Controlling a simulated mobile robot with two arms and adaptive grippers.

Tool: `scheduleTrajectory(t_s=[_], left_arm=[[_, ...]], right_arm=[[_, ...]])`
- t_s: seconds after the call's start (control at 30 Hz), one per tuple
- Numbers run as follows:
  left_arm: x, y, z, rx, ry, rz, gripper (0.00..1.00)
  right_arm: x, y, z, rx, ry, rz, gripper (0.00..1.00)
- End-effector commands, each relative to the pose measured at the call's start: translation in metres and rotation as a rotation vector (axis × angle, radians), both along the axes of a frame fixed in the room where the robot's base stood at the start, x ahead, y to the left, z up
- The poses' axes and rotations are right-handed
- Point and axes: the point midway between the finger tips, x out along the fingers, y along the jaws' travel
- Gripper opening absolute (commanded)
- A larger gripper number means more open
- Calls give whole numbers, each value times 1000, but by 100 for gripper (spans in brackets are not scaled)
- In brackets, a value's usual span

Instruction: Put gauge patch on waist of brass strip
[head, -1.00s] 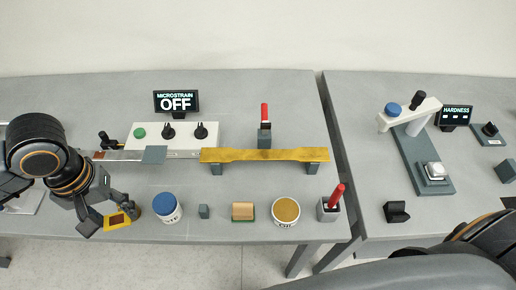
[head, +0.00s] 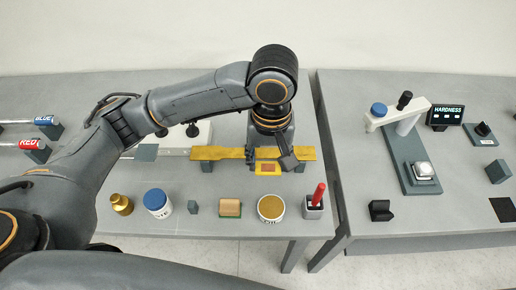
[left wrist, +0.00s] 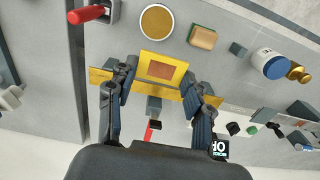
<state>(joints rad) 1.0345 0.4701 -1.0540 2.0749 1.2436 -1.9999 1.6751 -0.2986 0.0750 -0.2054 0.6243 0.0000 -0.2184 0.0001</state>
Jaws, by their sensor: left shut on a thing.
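The brass strip (head: 208,153) lies left to right across its grey supports; in the left wrist view its end (left wrist: 100,76) shows beside the fingers. The gauge patch is a yellow square with a copper-brown centre (head: 267,168). My left gripper (head: 269,161) is shut on the patch over the right-of-middle part of the strip. In the left wrist view the patch (left wrist: 160,68) sits between the fingertips (left wrist: 163,80) and overlaps the strip, sticking out past its front edge. I cannot tell whether patch and strip touch. The waist is largely hidden by the gripper. My right gripper is out of view.
In front of the strip stand a brass weight (head: 121,204), a blue-lidded jar (head: 157,203), a small grey block (head: 193,207), a wood-and-green block (head: 230,208), a round tin (head: 271,208) and a red-handled tool in a holder (head: 315,200). A hardness tester (head: 408,160) stands right.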

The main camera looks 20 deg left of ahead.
Motion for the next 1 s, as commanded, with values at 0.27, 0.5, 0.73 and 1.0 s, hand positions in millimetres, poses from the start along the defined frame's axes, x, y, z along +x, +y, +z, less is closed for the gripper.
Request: scheduleTrajectory(t_s=[0.27,0.5,0.73,1.0], left_arm=[[42,23,-23,2,8,24,38],[88,51,-53,3,6,18,38],[111,64,-86,1,2,15,38],[118,69,-110,3,5,13,38]], right_arm=[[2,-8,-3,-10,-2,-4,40],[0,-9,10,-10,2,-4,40],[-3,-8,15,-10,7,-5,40],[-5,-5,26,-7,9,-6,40]])
